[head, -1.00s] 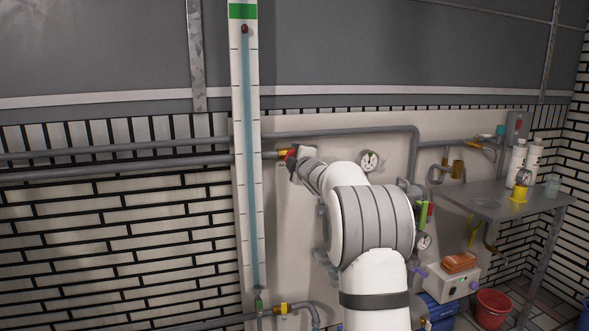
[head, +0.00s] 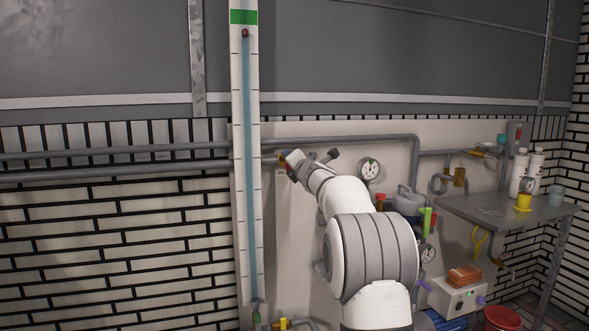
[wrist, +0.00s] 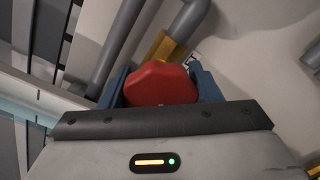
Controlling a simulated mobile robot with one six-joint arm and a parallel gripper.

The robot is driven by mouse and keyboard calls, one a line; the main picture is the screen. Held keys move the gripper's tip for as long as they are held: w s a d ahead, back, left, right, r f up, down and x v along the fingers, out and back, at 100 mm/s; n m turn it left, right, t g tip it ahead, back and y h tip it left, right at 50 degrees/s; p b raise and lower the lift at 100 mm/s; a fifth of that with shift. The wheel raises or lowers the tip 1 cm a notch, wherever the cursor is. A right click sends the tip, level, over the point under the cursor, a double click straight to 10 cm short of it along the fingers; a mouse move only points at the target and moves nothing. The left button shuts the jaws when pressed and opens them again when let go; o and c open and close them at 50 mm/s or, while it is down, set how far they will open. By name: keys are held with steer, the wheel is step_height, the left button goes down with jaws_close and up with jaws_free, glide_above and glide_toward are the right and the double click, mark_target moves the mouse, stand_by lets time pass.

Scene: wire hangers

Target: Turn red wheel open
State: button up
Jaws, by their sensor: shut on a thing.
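The red wheel (wrist: 160,86) is a faceted knob on a yellow valve body (wrist: 168,48) on a grey pipe. In the wrist view it sits between the two blue fingers of my gripper (wrist: 160,78), which are shut on its sides. In the head view my gripper (head: 286,160) is at the wall just right of the tall gauge, and it hides the wheel there. A little of the yellow valve body shows beside it.
A tall white gauge board (head: 239,180) with a blue column stands just left of my gripper. A round dial (head: 371,169) is on the panel to the right. A grey shelf (head: 490,212) with bottles is further right.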

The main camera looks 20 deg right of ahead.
steer(key=shift+f+n, duration=0.1)
steer(key=shift+n, duration=0.5)
steer(key=o, duration=1)
steer(key=shift+b, duration=0.3)
steer(key=shift+s+a+b, duration=0.1)
steer(key=shift+s+b, duration=0.7)
steer(key=shift+s, duration=3.1)
steer(key=shift+r, duration=0.2)
